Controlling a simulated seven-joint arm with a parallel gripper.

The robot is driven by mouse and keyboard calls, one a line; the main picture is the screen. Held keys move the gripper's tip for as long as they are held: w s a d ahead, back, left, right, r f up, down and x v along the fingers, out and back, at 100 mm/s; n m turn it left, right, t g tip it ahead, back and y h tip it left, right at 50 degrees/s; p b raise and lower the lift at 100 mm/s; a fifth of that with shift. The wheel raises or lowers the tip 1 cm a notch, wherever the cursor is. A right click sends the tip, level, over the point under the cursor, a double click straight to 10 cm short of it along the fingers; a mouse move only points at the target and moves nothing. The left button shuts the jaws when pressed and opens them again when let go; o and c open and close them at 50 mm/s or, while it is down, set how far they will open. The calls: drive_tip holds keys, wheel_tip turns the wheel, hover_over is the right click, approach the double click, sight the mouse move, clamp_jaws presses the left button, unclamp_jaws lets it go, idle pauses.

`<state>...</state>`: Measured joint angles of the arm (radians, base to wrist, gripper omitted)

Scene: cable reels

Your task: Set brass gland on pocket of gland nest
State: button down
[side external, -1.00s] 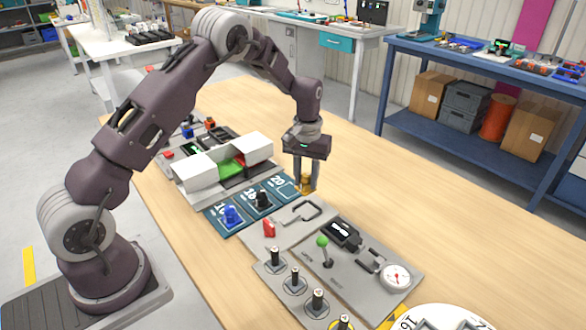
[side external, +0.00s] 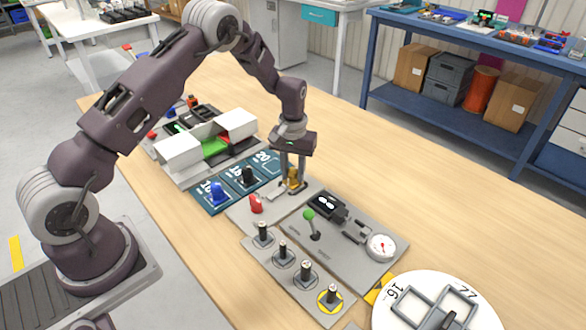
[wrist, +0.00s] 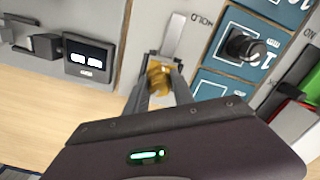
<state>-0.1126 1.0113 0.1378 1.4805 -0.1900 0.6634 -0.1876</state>
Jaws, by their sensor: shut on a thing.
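My gripper (side external: 292,187) is shut on the brass gland (side external: 293,177), which also shows between the fingertips in the wrist view (wrist: 160,80). The gland nest is a dark blue panel (side external: 206,205) with white-outlined pockets. The blue gland (side external: 217,193) stands in the 16 pocket and a black gland (side external: 247,175) in the middle pocket. The far pocket, marked 20 (side external: 268,163), looks empty. My gripper is to the right of this pocket, over the grey plate by the metal hold lever (wrist: 174,36). Whether the gland touches the plate is hard to tell.
A red piece (side external: 256,204) stands on the grey plate. White blocks (side external: 236,124) stand behind the nest. The table at right is bare.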

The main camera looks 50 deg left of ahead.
drive_tip(key=shift+f, duration=0.45)
drive_tip(key=c, duration=1)
unclamp_jaws()
drive_tip(key=shift+r, duration=0.15)
wheel_tip(320, 180, up, 8)
drive_tip(key=shift+f, duration=0.1)
